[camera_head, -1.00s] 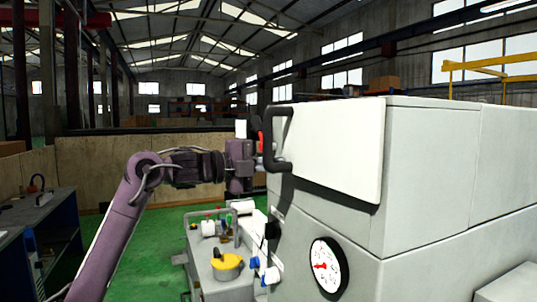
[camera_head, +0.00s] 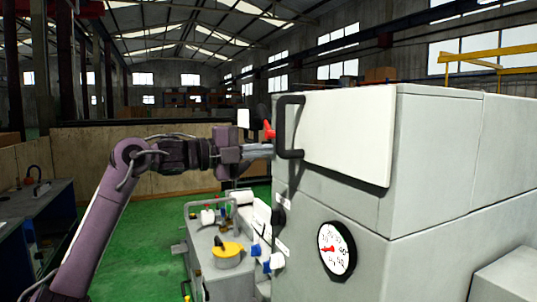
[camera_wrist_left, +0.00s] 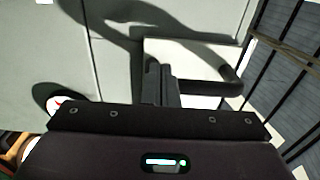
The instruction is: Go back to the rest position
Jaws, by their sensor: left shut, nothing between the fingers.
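My left gripper (camera_head: 262,150) reaches in from the left, level with the black handle (camera_head: 290,127) of the grinder's white door (camera_head: 350,135). Its fingers are shut with nothing between them, and their tips are close to the handle. In the left wrist view the shut fingers (camera_wrist_left: 160,82) show in front of the door, and the black handle (camera_wrist_left: 205,85) lies just beyond them. I cannot tell whether they touch it. The grinder (camera_head: 430,160) stands at the right. My right gripper is not in view.
A round gauge (camera_head: 337,250) is on the grinder's front. A workbench (camera_head: 40,215) is at the far left. Green floor (camera_head: 150,245) lies open between them.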

